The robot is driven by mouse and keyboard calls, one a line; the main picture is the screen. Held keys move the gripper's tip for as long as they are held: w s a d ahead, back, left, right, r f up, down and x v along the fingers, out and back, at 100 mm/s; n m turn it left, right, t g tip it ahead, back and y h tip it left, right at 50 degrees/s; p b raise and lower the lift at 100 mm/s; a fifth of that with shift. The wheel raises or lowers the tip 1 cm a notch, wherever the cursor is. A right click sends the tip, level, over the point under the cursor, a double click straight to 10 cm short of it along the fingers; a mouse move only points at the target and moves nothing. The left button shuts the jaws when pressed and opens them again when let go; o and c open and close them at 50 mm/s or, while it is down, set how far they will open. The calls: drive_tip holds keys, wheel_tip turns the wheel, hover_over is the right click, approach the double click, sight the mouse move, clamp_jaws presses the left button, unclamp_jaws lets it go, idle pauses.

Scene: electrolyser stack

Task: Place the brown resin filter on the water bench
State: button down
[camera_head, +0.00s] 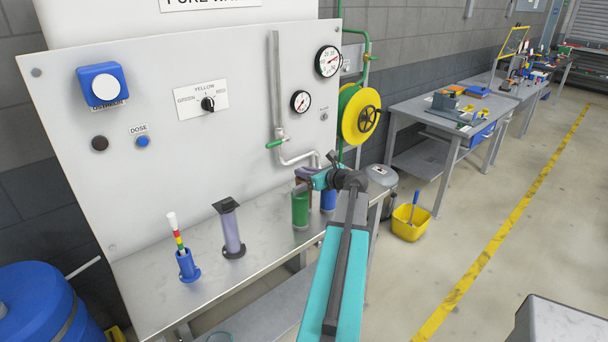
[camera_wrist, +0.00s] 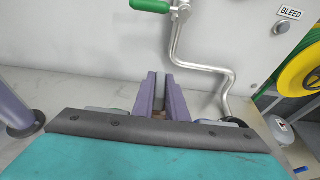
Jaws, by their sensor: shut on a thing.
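My gripper (camera_head: 304,178) is over the right part of the water bench (camera_head: 215,278), close to the panel. In the wrist view its two purple fingers (camera_wrist: 161,98) are shut on the brown resin filter (camera_wrist: 158,115). Only a small brown patch of the filter shows low between the fingers; my gripper hides the rest. I cannot tell whether its base touches the bench. A green cylinder (camera_head: 300,210) and a blue cylinder (camera_head: 328,201) stand on the bench just below and beside my gripper.
A grey-purple cylinder in a dark stand (camera_head: 232,230) and a blue holder with a striped stick (camera_head: 187,265) stand further left. A bent pipe with a green-handled valve (camera_head: 277,143) runs down the panel behind. A yellow bucket (camera_head: 410,222) stands on the floor to the right.

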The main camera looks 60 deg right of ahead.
drive_tip(key=shift+f, duration=0.6)
drive_tip(key=c, duration=2)
unclamp_jaws()
drive_tip(key=shift+c, duration=0.2)
drive_tip(key=shift+s+a, duration=0.15)
drive_tip(key=shift+s, duration=0.25)
drive_tip(key=b+v, duration=0.3)
drive_tip(key=v, duration=0.8)
drive_tip(key=shift+r, duration=0.2)
drive_tip(key=shift+s, duration=0.15)
